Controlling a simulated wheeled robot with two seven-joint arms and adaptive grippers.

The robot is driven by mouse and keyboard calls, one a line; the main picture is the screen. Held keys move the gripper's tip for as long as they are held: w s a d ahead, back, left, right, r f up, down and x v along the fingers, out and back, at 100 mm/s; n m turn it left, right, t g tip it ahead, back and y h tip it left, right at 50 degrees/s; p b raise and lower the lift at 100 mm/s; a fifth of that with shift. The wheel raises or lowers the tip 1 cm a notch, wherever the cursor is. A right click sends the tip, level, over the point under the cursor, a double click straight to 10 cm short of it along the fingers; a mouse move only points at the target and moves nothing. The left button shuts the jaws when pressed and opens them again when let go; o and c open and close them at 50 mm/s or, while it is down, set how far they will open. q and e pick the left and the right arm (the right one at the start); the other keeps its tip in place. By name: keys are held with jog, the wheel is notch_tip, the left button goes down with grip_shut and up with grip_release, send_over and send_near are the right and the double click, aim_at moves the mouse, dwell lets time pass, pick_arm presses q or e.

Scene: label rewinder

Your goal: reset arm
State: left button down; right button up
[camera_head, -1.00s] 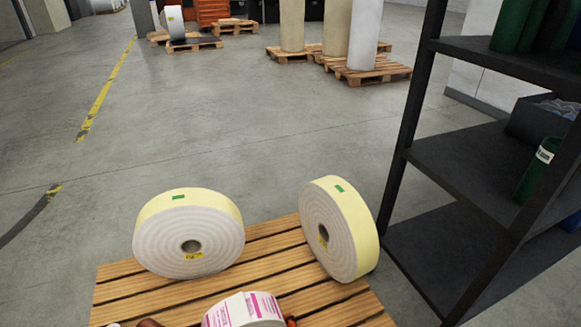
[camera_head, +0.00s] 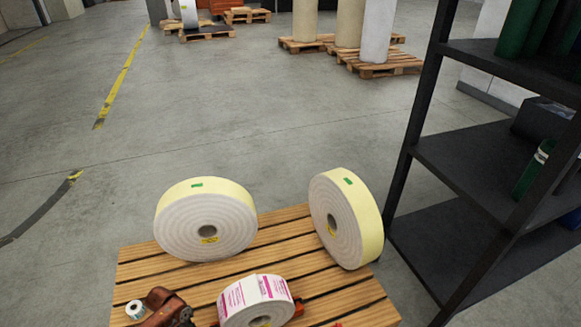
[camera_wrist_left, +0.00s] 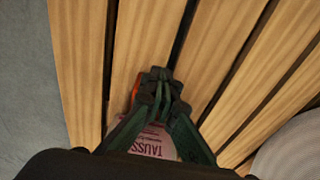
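My left gripper (camera_wrist_left: 160,85) shows in the left wrist view over the wooden slats, its dark fingertips together. Below it, partly hidden by the fingers, is a pale roundish thing with pink lettering (camera_wrist_left: 155,143). I cannot tell whether they touch. A red-orange part (camera_wrist_left: 135,92) shows beside the fingertips. In the head view a white label roll with pink print (camera_head: 255,298) lies at the front of the slatted pallet (camera_head: 140,272). My right gripper is not in view.
Two large yellow-edged white rolls, left (camera_head: 206,219) and right (camera_head: 346,220), stand on the pallet. A small white roll (camera_head: 135,310) and a reddish-brown tool (camera_head: 165,308) are at its front left. A black shelf rack (camera_head: 470,160) stands close on the right.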

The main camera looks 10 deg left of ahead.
pick_arm(q)
notch_tip(320, 180, up, 2)
jog(key=shift+r+p, duration=0.1)
jog(key=shift+p, duration=0.35)
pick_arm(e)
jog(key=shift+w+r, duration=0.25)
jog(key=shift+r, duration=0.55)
